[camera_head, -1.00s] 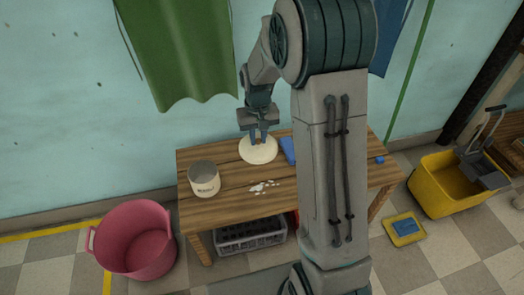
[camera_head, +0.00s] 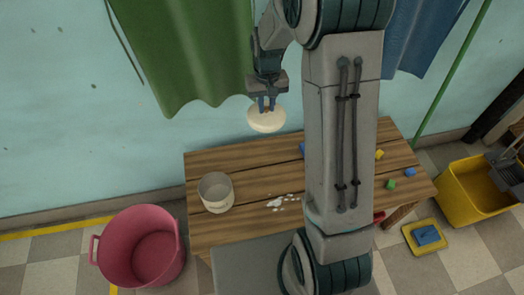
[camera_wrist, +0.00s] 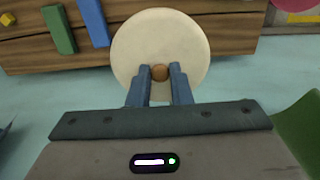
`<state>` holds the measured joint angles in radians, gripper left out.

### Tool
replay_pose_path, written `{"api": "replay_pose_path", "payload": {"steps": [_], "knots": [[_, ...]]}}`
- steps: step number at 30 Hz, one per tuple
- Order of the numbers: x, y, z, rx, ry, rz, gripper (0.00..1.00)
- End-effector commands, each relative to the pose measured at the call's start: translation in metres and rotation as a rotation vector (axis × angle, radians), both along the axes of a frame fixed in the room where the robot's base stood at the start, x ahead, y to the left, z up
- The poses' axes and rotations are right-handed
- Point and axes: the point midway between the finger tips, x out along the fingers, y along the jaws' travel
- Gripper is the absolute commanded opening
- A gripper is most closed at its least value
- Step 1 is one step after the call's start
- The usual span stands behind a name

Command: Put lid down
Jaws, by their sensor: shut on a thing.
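The lid (camera_head: 266,119) is a cream disc with a small brown knob. My gripper (camera_head: 267,104) is shut on the knob and holds the lid in the air above the back of the wooden table (camera_head: 250,161). In the wrist view the lid (camera_wrist: 180,40) lies beyond the fingers, and the knob (camera_wrist: 160,73) sits between the fingertips (camera_wrist: 160,75). A cream pot (camera_head: 216,194) stands open on the table's left part, below and left of the lid, apart from it.
White bits (camera_head: 284,202) lie right of the pot. A green block (camera_wrist: 59,30) and blue block (camera_wrist: 94,23) lie on the table. A pink tub (camera_head: 141,249) and yellow bucket (camera_head: 468,196) stand on the floor. A green cloth (camera_head: 180,55) hangs behind.

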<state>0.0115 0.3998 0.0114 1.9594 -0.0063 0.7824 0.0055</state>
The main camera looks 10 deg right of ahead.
Motion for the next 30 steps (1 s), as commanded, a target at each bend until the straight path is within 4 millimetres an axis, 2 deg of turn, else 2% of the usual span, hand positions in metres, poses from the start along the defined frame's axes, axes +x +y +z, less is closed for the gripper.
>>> {"api": "replay_pose_path", "payload": {"steps": [4, 8, 30], "knots": [[-0.001, -0.002, -0.005, 0.000, 0.000, 0.041, 0.00], [-0.003, -0.007, -0.017, 0.000, 0.001, 0.155, 0.00], [-0.019, -0.048, -0.096, 0.001, 0.000, 1.140, 0.00]]}}
